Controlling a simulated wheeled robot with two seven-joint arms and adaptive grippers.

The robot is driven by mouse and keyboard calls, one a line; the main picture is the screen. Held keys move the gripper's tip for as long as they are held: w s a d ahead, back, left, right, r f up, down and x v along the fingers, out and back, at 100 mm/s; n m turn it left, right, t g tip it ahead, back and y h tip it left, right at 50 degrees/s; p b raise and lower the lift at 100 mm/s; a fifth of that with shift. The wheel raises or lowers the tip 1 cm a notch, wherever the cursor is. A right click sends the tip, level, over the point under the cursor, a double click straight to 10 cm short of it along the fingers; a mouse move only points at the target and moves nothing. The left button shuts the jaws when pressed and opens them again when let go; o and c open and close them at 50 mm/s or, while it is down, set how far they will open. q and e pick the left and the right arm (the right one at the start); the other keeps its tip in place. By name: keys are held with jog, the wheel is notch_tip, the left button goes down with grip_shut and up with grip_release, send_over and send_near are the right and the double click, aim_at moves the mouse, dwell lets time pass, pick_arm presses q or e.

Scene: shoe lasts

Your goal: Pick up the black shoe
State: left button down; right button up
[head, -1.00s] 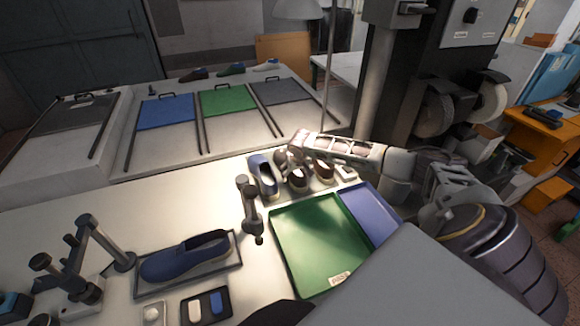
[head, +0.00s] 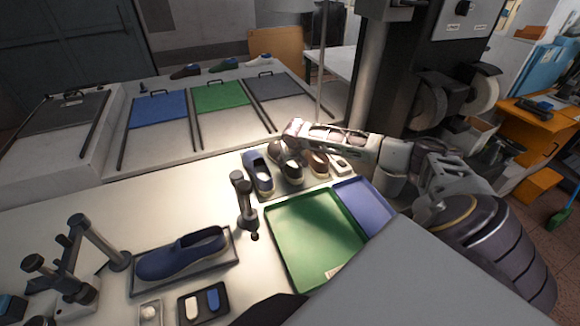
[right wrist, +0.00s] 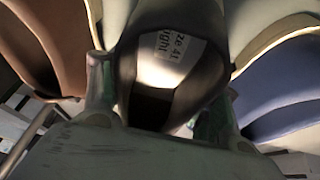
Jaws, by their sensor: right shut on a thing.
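The black shoe (head: 288,168) is the middle one of three shoes in a row behind the green tray. In the right wrist view the shoe (right wrist: 172,75) fills the middle, with a white size label inside its opening. My right gripper (head: 286,148) comes from the right and is shut on the shoe's rear part, one finger on each side in the right wrist view (right wrist: 155,105). Whether the sole is clear of the table is hard to tell. My left gripper is not in view.
A blue shoe (head: 258,174) stands close on the left, a brown shoe (head: 318,163) close on the right. A dark stand (head: 245,205) rises left of the green tray.

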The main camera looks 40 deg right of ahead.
notch_tip(320, 180, up, 8)
jog(key=shift+b, duration=0.4)
dwell(0.8)
